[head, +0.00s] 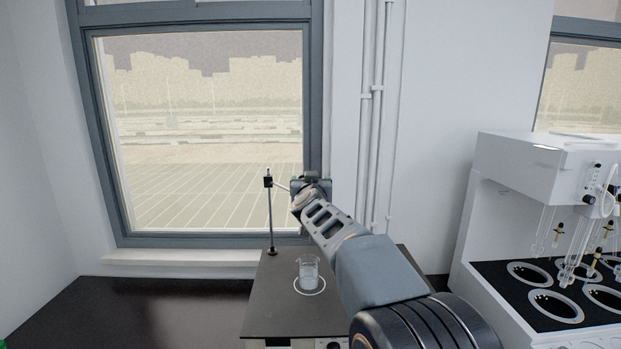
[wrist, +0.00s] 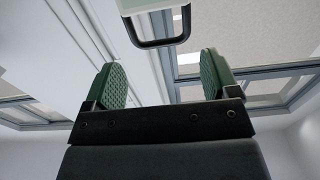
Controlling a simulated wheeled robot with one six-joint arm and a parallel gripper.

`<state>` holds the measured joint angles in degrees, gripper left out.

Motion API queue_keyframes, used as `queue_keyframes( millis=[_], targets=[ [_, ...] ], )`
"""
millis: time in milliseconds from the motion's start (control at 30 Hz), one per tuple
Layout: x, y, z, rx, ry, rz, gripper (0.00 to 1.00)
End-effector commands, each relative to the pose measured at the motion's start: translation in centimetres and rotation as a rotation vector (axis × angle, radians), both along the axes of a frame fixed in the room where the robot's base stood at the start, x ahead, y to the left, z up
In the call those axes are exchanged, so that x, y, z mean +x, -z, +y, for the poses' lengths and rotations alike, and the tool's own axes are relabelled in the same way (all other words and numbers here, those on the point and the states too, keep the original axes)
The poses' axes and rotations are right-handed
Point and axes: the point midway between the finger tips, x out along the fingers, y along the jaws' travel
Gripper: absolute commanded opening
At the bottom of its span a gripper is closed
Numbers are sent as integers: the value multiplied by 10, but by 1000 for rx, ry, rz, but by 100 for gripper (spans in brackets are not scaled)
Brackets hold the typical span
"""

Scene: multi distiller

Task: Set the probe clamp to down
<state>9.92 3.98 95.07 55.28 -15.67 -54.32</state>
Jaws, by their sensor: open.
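The probe clamp is a small dark block (head: 268,182) at the top of a thin upright rod (head: 270,215). A thin bar runs from it to the right, toward my gripper. The rod stands at the back left of a dark plate (head: 262,310). My gripper (head: 312,186) is just right of the clamp block, partly hidden by my own arm. In the wrist view its green-padded fingers (wrist: 161,80) are wide apart with nothing between the pads. A pale part with a dark U-shaped loop (wrist: 160,43) shows ahead of the fingers; I cannot tell whether it belongs to the clamp.
A glass beaker (head: 309,268) stands on the plate inside a white ring, below my arm. A white distiller unit (head: 520,170) with several round wells stands at the right. The dark bench (head: 150,310) left of the plate is clear. A window is behind.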

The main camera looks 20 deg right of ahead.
Motion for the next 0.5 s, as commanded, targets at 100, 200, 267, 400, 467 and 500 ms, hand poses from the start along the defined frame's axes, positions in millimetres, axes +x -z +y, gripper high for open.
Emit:
queue_keyframes(
  millis=[100, 200, 267, 400, 467, 500],
  targets=[
    [20, 0, -9, 2, 1, 1, 81],
    [33, 0, -14, 1, 1, 1, 81],
    [39, -1, -17, 1, 0, 1, 81],
    [50, 0, -21, 1, -1, 1, 81],
    [52, 0, -22, 0, -1, 1, 81],
    [54, 0, -22, 1, -1, 1, 81]
  ],
)
